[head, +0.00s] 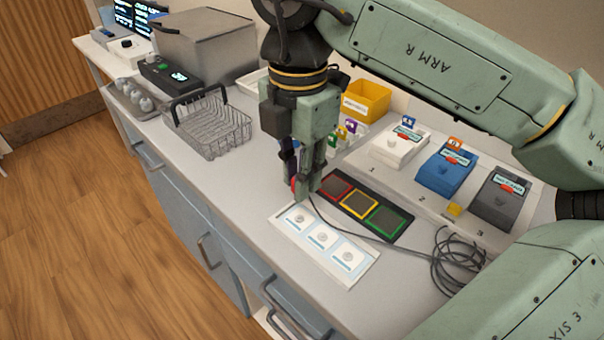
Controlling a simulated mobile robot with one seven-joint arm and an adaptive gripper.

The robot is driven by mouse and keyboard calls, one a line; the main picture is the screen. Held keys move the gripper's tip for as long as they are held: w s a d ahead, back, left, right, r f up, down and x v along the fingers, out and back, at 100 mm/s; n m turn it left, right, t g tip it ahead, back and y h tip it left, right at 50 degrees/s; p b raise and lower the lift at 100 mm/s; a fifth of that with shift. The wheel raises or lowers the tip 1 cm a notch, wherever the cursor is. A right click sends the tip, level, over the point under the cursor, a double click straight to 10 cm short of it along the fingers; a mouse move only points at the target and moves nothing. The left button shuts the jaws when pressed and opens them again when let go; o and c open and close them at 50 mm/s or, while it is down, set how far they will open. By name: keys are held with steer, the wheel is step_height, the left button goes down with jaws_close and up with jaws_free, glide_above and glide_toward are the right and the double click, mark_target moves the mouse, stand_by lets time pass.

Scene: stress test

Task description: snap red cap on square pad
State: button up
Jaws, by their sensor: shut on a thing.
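My gripper (303,188) points down over the counter, its fingers shut on a small red cap (295,184). Only part of the cap shows beside the fingers. The nearest to my gripper is the far left square pad (290,223). The others are the middle pad (313,244) and the right pad (339,265). I cannot tell how high the cap is above the counter.
A dark tray with red, yellow and green framed squares (359,204) lies just right of my gripper. A loose dark cable (455,262) is coiled at right. White, blue (446,172) and grey devices stand behind. A wire basket (209,124) and a yellow bin (367,100) are farther back.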

mark_target(299, 218)
steer(key=shift+f+b, duration=1.75)
steer(key=shift+f, duration=0.95)
steer(key=shift+f+b, duration=0.8)
steer(key=shift+b, duration=0.05)
